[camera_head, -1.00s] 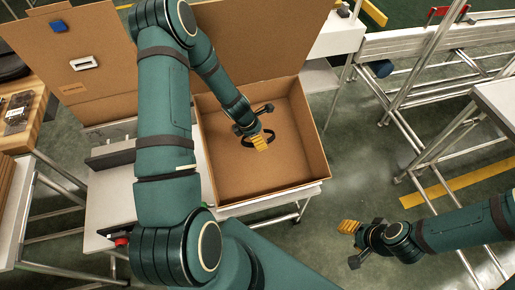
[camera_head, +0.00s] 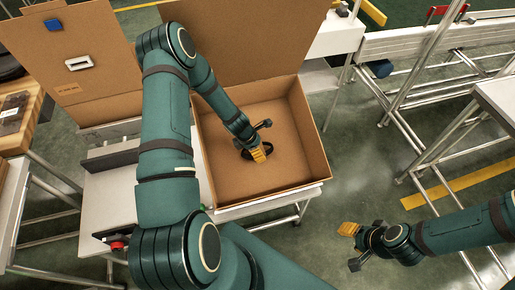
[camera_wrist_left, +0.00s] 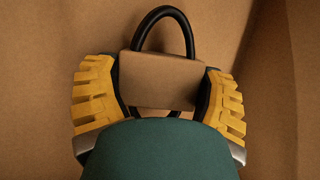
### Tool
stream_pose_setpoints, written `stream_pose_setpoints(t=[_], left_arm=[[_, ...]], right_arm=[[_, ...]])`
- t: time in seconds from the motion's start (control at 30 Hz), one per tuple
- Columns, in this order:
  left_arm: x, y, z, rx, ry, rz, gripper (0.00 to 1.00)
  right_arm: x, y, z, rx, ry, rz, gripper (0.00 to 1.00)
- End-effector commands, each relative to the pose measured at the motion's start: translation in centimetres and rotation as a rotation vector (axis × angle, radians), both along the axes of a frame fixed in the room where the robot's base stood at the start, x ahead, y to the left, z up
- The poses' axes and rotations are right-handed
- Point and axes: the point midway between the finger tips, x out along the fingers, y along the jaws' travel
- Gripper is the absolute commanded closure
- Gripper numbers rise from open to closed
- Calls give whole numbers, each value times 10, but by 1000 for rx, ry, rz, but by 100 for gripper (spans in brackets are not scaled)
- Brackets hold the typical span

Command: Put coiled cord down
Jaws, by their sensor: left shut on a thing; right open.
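The coiled cord is a black loop (camera_wrist_left: 163,14) with a plain brown block or sleeve (camera_wrist_left: 160,80) across it in the left wrist view. My left gripper (camera_wrist_left: 160,90) has its yellow-padded fingers on either side of this brown part and is shut on it. In the head view this gripper (camera_head: 260,153) is inside the open cardboard box (camera_head: 225,188), low over its floor. Part of the black cord (camera_head: 246,154) shows beside the fingers. I cannot tell whether the cord touches the floor. My right gripper (camera_head: 349,229) is open and empty, outside the box at the right.
The box stands on a white table (camera_head: 105,190), its flaps raised at the back and left. Box walls surround my left gripper. Metal conveyor frames (camera_head: 440,110) stand at the right. A wooden table (camera_head: 22,130) holds dark goods at the left.

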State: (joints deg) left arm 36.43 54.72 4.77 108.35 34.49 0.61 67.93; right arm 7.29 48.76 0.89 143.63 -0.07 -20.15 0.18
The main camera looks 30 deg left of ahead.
Motion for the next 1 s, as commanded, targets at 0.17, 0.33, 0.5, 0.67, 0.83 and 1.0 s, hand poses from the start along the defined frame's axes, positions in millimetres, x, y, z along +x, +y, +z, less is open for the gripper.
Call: stream_pose_setpoints(t=[0.17, 0.33, 0.5, 0.67, 0.83, 1.0], left_arm=[[0, 0, -7, 0, 0, 1, 69], [0, 0, -11, 0, 0, 1, 69], [0, 0, -10, 0, 0, 1, 0], [0, 0, -10, 0, 0, 1, 0], [0, 0, -8, 0, 0, 0, 0], [0, 0, 5, 0, 0, -1, 0]], right_arm=[[1, 0, -6, 0, -3, -1, 53], [2, 0, -10, -1, -5, -1, 53], [2, 0, -9, -1, -5, -1, 53], [2, 0, -9, -1, -5, -1, 53], [2, 0, -8, -1, -4, 0, 53], [0, 0, 5, 0, 0, 0, 53]])
